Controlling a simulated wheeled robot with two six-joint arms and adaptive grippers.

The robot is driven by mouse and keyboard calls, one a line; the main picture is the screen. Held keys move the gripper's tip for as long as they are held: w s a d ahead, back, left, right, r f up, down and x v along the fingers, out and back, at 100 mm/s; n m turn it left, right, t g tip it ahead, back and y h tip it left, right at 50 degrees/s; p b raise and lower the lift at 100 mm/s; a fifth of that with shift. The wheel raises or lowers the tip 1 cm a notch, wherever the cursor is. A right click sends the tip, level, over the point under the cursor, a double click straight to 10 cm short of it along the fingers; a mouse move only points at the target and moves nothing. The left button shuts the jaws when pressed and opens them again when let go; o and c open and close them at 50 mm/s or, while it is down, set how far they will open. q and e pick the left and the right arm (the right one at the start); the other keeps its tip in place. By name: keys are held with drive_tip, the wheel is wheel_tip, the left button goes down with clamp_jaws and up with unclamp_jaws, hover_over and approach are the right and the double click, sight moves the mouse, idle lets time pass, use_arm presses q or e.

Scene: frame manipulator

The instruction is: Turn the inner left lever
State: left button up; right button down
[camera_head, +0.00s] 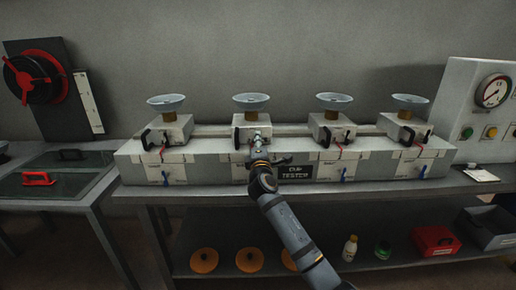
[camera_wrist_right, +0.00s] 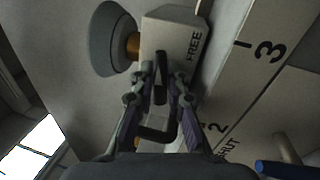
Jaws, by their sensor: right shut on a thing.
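A long grey bench unit carries a row of stations, each with a block, a cup and a black lever. The inner left station's block (camera_head: 241,122) is second from the left. It also shows in the right wrist view (camera_wrist_right: 172,35), marked FREE. My right gripper (camera_head: 258,146) is in front of this block. In the right wrist view the fingers (camera_wrist_right: 161,82) are shut on the black lever (camera_wrist_right: 167,134); its bent part shows between and below them. The fingers partly hide the lever. My left gripper is not in view.
A glass cup (camera_head: 251,101) stands above the gripped station. The inner right block (camera_head: 330,127) is to its right. A sign (camera_head: 296,172) is on the unit's front. A gauge panel (camera_head: 478,105) stands at right; a side table (camera_head: 62,190) stands at left.

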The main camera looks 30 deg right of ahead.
drive_tip(key=shift+f+m+b, duration=0.15)
drive_tip(key=shift+m+b, duration=0.4)
drive_tip(key=shift+m, duration=0.25)
drive_tip(key=shift+h, duration=0.4)
drive_tip(key=c, duration=1.3)
unclamp_jaws()
